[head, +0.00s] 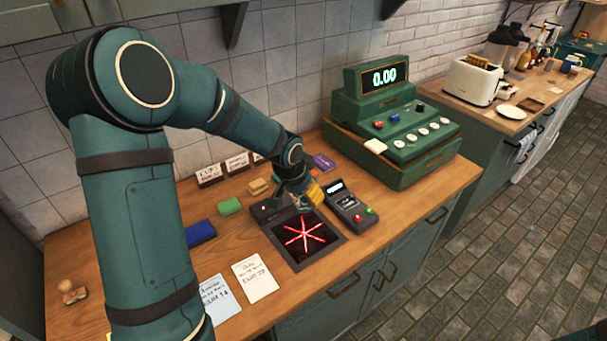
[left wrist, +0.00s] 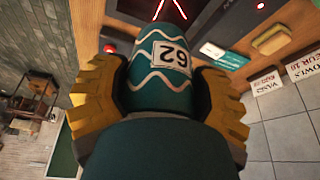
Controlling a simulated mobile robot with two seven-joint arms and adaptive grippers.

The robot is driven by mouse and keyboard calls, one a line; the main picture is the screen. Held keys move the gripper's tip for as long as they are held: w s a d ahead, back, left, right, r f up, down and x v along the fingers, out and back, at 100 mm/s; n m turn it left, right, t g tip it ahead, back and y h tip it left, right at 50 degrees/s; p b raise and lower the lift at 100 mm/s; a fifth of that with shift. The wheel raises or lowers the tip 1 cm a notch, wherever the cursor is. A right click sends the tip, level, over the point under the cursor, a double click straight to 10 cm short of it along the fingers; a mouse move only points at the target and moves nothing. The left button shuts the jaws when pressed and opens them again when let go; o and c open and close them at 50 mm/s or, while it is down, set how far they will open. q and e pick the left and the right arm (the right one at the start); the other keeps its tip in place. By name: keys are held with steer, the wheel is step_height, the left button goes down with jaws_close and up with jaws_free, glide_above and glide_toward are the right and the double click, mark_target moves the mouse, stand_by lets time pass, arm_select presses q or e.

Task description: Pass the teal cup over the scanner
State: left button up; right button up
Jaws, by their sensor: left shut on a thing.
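The teal cup (left wrist: 157,98) has white wavy lines and a white label reading 62. My left gripper (head: 304,197) is shut on it, with a yellow finger on each side of the cup in the left wrist view. In the head view the cup is mostly hidden by the gripper and I cannot make out its outline. The scanner (head: 305,251) is a dark square plate with a glowing red star, set in the wooden counter. My left gripper is above the scanner's far edge. Red scanner lines (left wrist: 169,8) show beyond the cup. My right gripper is out of view.
A card reader (head: 350,206) stands right of the scanner, and a green cash register (head: 400,135) reading 0.00 stands behind. A blue pad (head: 200,232), a green block (head: 230,206) and paper cards (head: 255,279) lie to the left. The counter's front edge is close to the scanner.

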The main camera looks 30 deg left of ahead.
arm_select(q)
steer(key=shift+w+a+f, duration=0.1)
steer(key=shift+w+a, duration=0.2)
steer(key=shift+w, duration=0.3)
steer(key=shift+s+d+f+b, duration=0.15)
steer(key=shift+s+f+b, duration=0.15)
steer(key=shift+f+b, duration=0.1)
step_height(320, 180, down, 4)
steer(key=shift+w+r+b, duration=0.1)
steer(key=shift+r+b, duration=0.1)
steer(key=shift+b, duration=1.05)
steer(key=shift+r, duration=0.3)
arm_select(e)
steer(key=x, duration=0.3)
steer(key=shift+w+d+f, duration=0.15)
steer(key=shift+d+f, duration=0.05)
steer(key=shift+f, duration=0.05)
arm_select(q)
steer(key=shift+r+p, duration=2.05)
steer(key=shift+r, duration=0.5)
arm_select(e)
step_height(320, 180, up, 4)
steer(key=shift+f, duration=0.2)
arm_select(q)
steer(key=shift+f, duration=0.1)
